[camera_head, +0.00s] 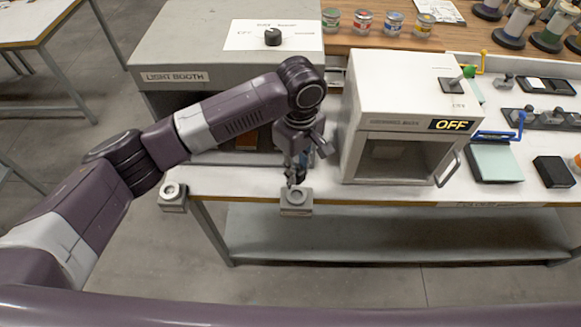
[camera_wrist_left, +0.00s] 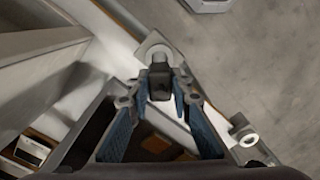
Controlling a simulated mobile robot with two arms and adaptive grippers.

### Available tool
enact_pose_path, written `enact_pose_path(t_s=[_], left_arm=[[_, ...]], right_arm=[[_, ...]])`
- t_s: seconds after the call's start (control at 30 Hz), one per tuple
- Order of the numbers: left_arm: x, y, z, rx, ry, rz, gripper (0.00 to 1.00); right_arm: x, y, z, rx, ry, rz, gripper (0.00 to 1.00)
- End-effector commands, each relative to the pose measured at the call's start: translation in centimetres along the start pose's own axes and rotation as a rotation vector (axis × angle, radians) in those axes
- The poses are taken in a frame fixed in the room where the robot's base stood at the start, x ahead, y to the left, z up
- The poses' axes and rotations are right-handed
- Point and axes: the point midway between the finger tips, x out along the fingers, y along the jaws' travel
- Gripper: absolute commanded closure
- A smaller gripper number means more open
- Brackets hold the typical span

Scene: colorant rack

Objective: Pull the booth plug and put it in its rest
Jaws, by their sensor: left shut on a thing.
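My left gripper (camera_head: 295,178) points down at the front edge of the bench, just above a small grey block (camera_head: 296,204). It is shut on a small dark plug (camera_wrist_left: 160,82), which shows between the fingertips in the wrist view. The pale block (camera_wrist_left: 153,44) lies right at the plug there; I cannot tell whether the plug is in it or just above it. A second grey block (camera_head: 173,198) with a round ring on top sits at the bench's left front corner; a ringed fitting (camera_wrist_left: 247,138) shows in the wrist view. The light booth (camera_head: 240,75) stands behind my arm. My right gripper is out of view.
A white box with an OFF display (camera_head: 405,115) stands close to the right of my left gripper. Farther right are a pale pad (camera_head: 495,163) and a black block (camera_head: 553,171). A lower shelf (camera_head: 390,232) runs under the bench. The front edge between the two grey blocks is clear.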

Motion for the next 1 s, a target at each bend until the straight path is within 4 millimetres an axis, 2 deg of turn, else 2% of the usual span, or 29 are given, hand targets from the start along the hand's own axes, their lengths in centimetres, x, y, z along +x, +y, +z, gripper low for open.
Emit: enact_pose_path(t_s=[0.23, 0.4, 0.7, 1.0], left_arm=[[-0.2, 0.0, 0.0, -0.001, -0.001, 0.000, 1.00], [-0.5, 0.0, 0.1, -0.001, -0.003, 0.000, 1.00], [3.1, 0.0, 0.1, -0.001, -0.003, 0.000, 1.00], [5.3, 0.0, 0.1, -0.001, -0.002, 0.001, 1.00]], right_arm=[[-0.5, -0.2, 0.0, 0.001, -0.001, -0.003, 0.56], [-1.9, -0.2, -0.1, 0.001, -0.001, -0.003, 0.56], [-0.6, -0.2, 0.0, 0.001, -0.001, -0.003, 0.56], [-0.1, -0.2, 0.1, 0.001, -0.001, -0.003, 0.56]])
